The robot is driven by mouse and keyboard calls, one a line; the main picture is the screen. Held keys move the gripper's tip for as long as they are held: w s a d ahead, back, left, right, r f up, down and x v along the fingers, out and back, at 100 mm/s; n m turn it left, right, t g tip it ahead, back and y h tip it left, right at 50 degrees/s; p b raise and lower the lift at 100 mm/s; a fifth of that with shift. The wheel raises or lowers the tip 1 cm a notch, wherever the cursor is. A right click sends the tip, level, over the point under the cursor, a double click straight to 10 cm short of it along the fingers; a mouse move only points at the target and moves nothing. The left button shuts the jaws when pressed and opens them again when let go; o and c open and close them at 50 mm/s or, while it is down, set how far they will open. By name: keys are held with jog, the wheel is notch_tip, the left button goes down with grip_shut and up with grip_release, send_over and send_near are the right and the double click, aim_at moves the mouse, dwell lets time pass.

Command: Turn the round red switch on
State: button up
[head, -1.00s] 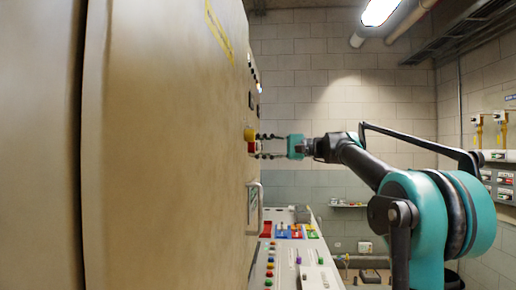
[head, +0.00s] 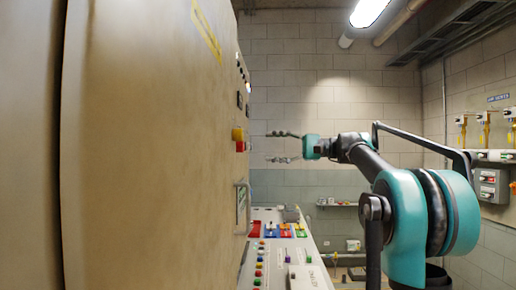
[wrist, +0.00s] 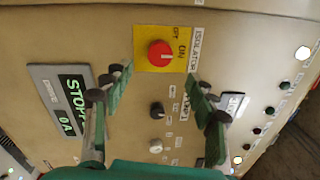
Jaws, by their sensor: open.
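The round red switch (wrist: 160,53) sits on a yellow plate marked OFF and ON, with an ISOLATOR label beside it in the wrist view. A pale mark shows on the knob's right side; I cannot tell surely which setting it points to. In the head view the red switch (head: 241,146) juts from the beige cabinet's side. My gripper (head: 281,147) is open and empty, to the right of the switch with a clear gap. In the wrist view my gripper (wrist: 155,108) has its fingers spread either side, below the switch in the picture.
The cabinet face carries a green STOPP sign (wrist: 71,102), a black knob (wrist: 157,110), a pale knob (wrist: 156,146) and several buttons and lamps. A cabinet handle (head: 242,208) juts out below the switch. A control desk (head: 290,252) stands beyond.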

jog(key=shift+d, duration=1.5)
jog(key=s+f+t+h, duration=0.1)
jog(key=s+f+h, duration=0.2)
jog(key=f, duration=0.9)
jog(key=s+f+h, duration=0.3)
jog(key=f, duration=0.9)
jog(key=s+f+t+h, duration=0.1)
jog(key=s+f+h, duration=0.15)
jog(key=f, duration=0.95)
jog(key=s+d+f+h, duration=0.3)
jog(key=s+f, duration=0.3)
jog(key=f, duration=0.3)
jog(key=s+d+f+n+t+h, duration=0.1)
jog(key=s+d+f+h, duration=0.2)
jog(key=f, duration=0.6)
jog(key=s+d+f+n+h, duration=0.1)
jog(key=s+d+f+h, duration=0.2)
jog(key=s+d+f, duration=0.4)
notch_tip(320, 180, down, 3)
jog(key=shift+s+r+t+h, duration=0.15)
jog(key=shift+s+t+h, duration=0.2)
jog(key=shift+s, duration=0.75)
